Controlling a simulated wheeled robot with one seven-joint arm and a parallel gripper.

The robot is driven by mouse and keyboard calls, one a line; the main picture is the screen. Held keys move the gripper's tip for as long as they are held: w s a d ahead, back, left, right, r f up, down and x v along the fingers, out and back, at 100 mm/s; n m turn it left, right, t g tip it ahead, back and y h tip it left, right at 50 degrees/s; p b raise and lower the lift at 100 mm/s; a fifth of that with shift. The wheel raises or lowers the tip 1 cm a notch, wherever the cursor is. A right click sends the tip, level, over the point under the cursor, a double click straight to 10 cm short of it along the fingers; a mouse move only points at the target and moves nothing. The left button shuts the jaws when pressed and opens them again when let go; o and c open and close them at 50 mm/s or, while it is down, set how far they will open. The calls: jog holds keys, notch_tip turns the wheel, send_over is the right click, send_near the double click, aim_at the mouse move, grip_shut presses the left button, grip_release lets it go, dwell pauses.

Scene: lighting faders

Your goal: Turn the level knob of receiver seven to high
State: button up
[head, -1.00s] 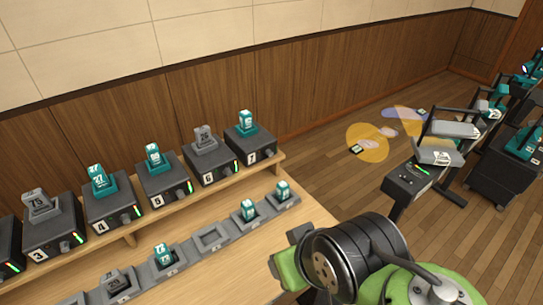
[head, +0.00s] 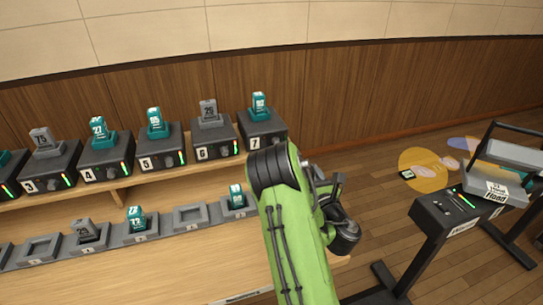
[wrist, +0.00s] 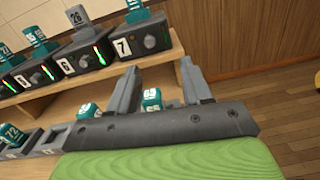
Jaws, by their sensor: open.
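Receiver seven (head: 262,127) is a dark box with a white 7 label and a teal pack on top, at the right end of the raised wooden shelf. In the head view my arm covers its lower right front. In the wrist view receiver seven (wrist: 138,40) stands beyond my fingers. Its level knob (wrist: 150,42) seems to be a small dark round on the front, right of the label; its setting is too small to read. My gripper (wrist: 158,70) is open and empty, with its two grey fingers apart, below and in front of the receiver, not touching it.
Several similar numbered receivers line the shelf to the left, receiver six (head: 213,140) nearest. A row of grey charging trays (head: 190,217) lies on the lower bench, some holding packs. A dark fader stand (head: 445,220) is at right. Floor lies open beyond the bench's right end.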

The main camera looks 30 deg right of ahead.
aim_at(276, 142)
jog(key=w+n+p, duration=0.1)
jog(key=p, duration=0.4)
jog(key=w+a+n+y+p, duration=0.1)
jog(key=p, duration=0.4)
jog(key=shift+w+f+y, duration=0.2)
jog(key=shift+y, duration=0.1)
jog(key=p, duration=0.2)
jog(key=shift+w+d+p, duration=0.1)
jog(key=shift+w+p, duration=0.05)
jog(key=shift+p, duration=0.15)
jog(key=w+d+p, duration=0.2)
jog(key=w, duration=1.1)
jog(key=shift+d+f+p, duration=0.2)
jog(key=shift+f+p, duration=0.15)
jog(key=shift+f, duration=0.05)
grip_shut()
